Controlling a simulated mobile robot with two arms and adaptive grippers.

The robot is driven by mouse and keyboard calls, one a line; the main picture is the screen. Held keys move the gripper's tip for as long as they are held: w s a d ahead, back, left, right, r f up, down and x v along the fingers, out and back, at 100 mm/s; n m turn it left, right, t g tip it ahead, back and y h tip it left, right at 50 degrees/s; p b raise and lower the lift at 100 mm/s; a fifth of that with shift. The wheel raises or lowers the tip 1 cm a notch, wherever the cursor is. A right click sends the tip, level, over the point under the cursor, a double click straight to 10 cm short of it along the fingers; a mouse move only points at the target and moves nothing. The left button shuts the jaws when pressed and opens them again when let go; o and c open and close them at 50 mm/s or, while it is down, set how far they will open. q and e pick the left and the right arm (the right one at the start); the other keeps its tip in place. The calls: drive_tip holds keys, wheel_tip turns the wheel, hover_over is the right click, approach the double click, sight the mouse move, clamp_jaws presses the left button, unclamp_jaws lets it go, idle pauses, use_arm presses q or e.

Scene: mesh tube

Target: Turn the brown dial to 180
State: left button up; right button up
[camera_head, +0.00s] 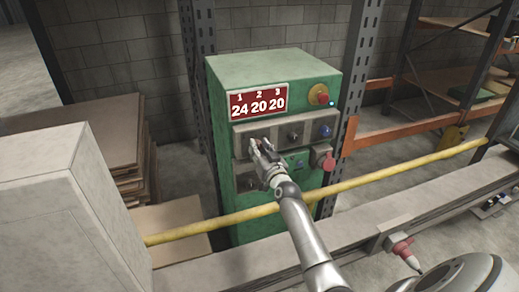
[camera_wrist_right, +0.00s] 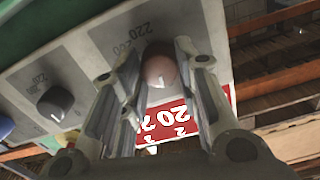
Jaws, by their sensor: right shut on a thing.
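The brown dial (camera_wrist_right: 159,72) is round and sits on a grey panel strip (camera_wrist_right: 90,62) in the right wrist view. The marks 220 and 200 show on the strip beside it. My right gripper (camera_wrist_right: 158,62) has one finger on each side of the dial and is shut on it. In the head view, my right gripper (camera_head: 262,147) is at the left end of the strip on the green cabinet (camera_head: 275,70) and hides most of the dial. The red display (camera_head: 258,104) reads 24, 20, 20 under 1, 2, 3. My left gripper is not in view.
A dark knob (camera_head: 293,137) and a blue knob (camera_head: 325,131) are right of the gripper. A red button (camera_head: 319,94) on a yellow base is above, and a red plug-like part (camera_head: 323,159) below. A yellow rail (camera_head: 370,181) crosses low in front of the cabinet.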

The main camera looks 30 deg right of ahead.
drive_tip(key=m, duration=0.4)
drive_tip(key=shift+m, duration=0.3)
drive_tip(key=m, duration=0.3)
drive_tip(key=shift+d+m, duration=0.1)
drive_tip(key=shift+m, duration=0.2)
drive_tip(key=m, duration=0.4)
drive_tip(key=shift+f, duration=0.1)
drive_tip(key=shift+f+m, duration=0.1)
drive_tip(key=shift+m, duration=1.6)
drive_tip(key=o, duration=1)
drive_tip(key=shift+s, duration=0.1)
